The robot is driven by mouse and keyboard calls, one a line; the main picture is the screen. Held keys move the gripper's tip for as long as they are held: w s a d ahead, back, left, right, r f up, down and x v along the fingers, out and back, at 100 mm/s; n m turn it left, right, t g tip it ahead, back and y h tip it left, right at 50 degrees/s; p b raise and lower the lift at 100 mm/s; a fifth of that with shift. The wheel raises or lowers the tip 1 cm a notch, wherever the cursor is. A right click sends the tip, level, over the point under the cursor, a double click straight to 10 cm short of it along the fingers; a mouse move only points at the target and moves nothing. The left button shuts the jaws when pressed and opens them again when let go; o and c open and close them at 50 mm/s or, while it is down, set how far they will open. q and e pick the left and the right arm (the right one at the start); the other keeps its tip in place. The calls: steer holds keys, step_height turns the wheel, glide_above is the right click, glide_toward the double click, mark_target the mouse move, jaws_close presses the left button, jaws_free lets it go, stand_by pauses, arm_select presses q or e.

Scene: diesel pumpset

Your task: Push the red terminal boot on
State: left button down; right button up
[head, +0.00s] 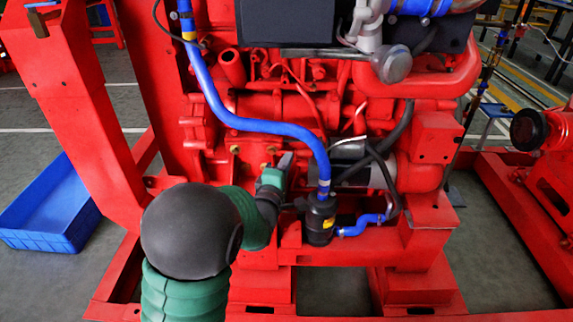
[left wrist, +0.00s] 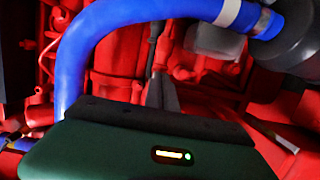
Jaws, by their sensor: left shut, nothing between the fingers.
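My left gripper (head: 287,158) reaches in low at the front of the red engine, left of the blue hose. In the left wrist view its narrow grey fingers (left wrist: 162,92) are together, with nothing seen between them. A dark and silver cylinder, perhaps the starter motor (head: 350,168), sits to the right of the gripper behind the hose, with black cables around it. I cannot pick out the red terminal boot against the red engine. My right gripper is not in view.
The blue hose (head: 215,98) runs down to a black canister (head: 320,220) just right of my gripper; it arches close above the fingers in the wrist view (left wrist: 130,22). Red frame rails (head: 350,240) lie below. A blue bin (head: 50,210) stands on the floor at left.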

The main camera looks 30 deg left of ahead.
mark_target(308, 156)
arm_select(q)
steer(key=shift+w+d+r, duration=0.1)
steer(key=shift+w+d, duration=0.3)
steer(key=shift+d, duration=0.4)
steer(key=shift+w+d+f, duration=0.1)
steer(key=shift+w+d, duration=0.35)
steer(key=shift+d, duration=0.3)
steer(key=shift+w+d+r, duration=0.1)
steer(key=shift+w+d, duration=0.3)
steer(key=shift+d, duration=0.4)
steer(key=shift+a, duration=0.15)
